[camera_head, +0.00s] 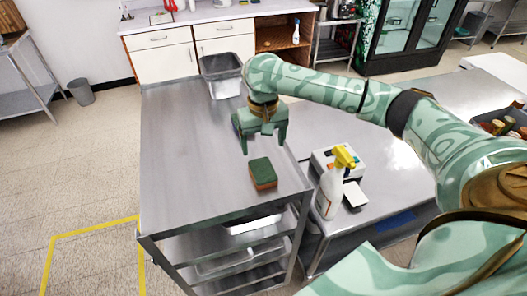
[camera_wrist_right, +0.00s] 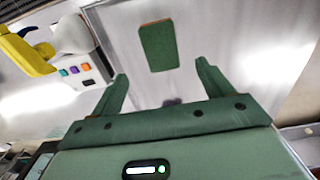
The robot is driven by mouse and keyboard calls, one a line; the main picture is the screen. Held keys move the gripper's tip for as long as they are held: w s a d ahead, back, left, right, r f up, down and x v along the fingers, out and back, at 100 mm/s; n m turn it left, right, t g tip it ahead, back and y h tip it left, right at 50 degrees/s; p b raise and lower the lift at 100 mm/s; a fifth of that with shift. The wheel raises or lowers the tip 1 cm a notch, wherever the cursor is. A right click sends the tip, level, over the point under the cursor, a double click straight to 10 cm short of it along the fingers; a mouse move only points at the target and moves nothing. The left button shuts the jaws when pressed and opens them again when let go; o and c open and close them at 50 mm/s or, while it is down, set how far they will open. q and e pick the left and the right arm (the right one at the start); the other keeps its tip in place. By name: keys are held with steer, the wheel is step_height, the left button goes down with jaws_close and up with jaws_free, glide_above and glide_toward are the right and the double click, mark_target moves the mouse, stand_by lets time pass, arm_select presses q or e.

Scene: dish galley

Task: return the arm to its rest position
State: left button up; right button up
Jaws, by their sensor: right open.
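My right gripper (camera_head: 264,147) is open and empty above the steel cart top, reaching in from the right. In the right wrist view its two fingers (camera_wrist_right: 160,85) stand wide apart with nothing between them. A sponge (camera_head: 263,173) with a green top and orange-brown side lies on the cart top, just in front of the gripper and apart from it. The sponge also shows in the wrist view (camera_wrist_right: 159,47), beyond the fingertips. My left gripper is not in view.
The steel cart (camera_head: 185,170) has a grey bin (camera_head: 223,78) at its far end. To the right, a lower steel table (camera_head: 385,175) holds a white spray bottle (camera_head: 329,193) with a yellow head and a small white device (camera_head: 322,158). The cart's left half is clear.

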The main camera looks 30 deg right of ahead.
steer(key=shift+r, duration=0.65)
